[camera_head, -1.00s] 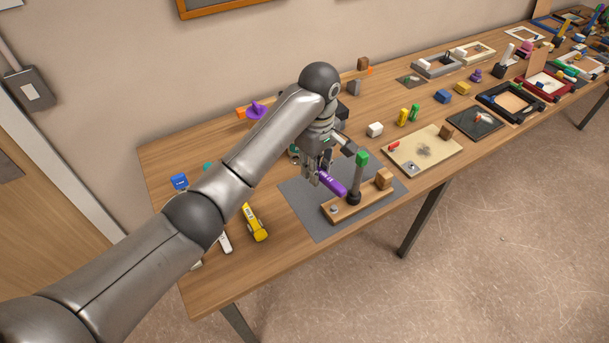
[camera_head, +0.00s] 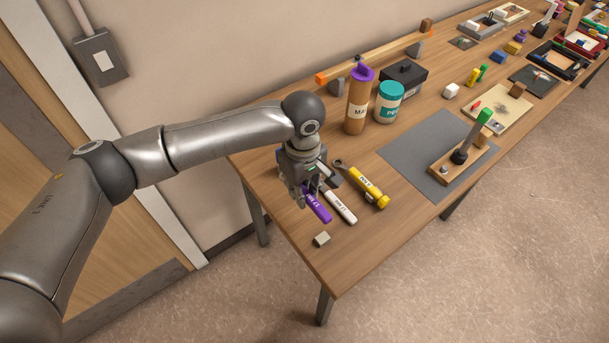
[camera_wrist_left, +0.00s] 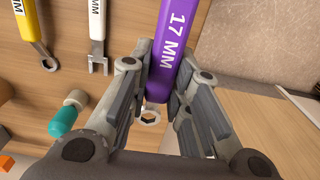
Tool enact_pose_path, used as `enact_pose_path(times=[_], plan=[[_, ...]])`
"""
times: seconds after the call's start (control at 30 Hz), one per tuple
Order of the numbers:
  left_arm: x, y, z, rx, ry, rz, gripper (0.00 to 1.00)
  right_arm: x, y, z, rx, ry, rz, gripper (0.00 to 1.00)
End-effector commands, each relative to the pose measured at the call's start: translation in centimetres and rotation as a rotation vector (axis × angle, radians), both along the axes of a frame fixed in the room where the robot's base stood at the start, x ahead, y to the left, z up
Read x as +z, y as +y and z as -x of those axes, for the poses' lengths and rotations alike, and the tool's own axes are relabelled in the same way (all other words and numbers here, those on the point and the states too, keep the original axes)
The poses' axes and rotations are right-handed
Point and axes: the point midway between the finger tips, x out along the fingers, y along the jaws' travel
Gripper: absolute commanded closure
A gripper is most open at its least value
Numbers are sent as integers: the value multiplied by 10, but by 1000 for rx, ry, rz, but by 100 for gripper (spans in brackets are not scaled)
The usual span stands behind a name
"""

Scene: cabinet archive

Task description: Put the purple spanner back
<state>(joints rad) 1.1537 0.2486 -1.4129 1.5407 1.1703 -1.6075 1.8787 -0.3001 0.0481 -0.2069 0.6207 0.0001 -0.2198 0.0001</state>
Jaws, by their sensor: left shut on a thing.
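The purple spanner (camera_head: 318,204) has a handle marked 17 MM and a metal ring end. My left gripper (camera_head: 305,191) is shut on it at the near left end of the table. In the left wrist view the purple spanner (camera_wrist_left: 172,48) runs between the fingers (camera_wrist_left: 160,90), and its ring end shows below them. The white spanner (camera_head: 340,206) lies just right of it, and the yellow spanner (camera_head: 364,183) lies further right. I cannot tell whether the purple spanner touches the table. My right gripper is not in view.
A small grey block (camera_head: 321,239) lies near the table's front left corner. A brown bottle with a purple lid (camera_head: 357,105), a teal jar (camera_head: 388,102) and a black box (camera_head: 404,78) stand behind. A grey mat (camera_head: 409,156) with a wooden base (camera_head: 450,163) and green-topped lever lies right.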

Motion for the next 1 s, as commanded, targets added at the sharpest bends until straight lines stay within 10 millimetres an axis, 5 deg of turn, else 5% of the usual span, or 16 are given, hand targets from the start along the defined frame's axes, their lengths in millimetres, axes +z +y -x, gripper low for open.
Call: enact_pose_path(times=[0.4, 0.63, 1.0], plan=[[-1, 1, 2, 3, -1, 1, 100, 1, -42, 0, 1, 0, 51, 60], [3, 1, 2, 3, 4, 2, 100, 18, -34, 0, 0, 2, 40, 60], [-47, 1, 2, 4, 3, 1, 100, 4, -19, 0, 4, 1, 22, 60]])
